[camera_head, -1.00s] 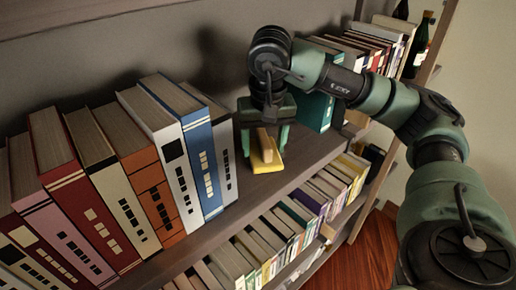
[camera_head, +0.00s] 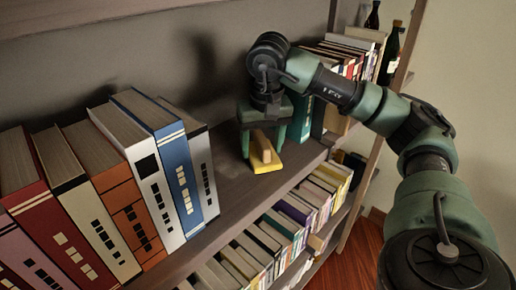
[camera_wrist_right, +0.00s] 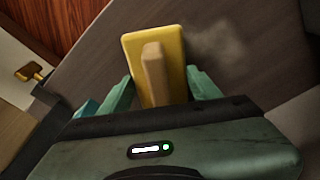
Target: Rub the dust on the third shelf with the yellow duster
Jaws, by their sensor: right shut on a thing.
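The yellow duster (camera_head: 265,158) has a flat yellow pad and a wooden handle. It is at the front part of the shelf (camera_head: 232,200), in the gap between two groups of books. My right gripper (camera_head: 264,135) is shut on the duster's handle from above. In the right wrist view the duster (camera_wrist_right: 172,45) lies between the fingers, with the pad at or just above the shelf board; I cannot tell if they touch. A faint pale patch of dust (camera_wrist_right: 215,45) shows on the board beside the pad. My left gripper is not in view.
Large upright books (camera_head: 150,165) stand left of the duster. More books (camera_head: 340,60) and dark bottles (camera_head: 390,50) stand to the right. A lower shelf holds a row of books (camera_head: 285,225).

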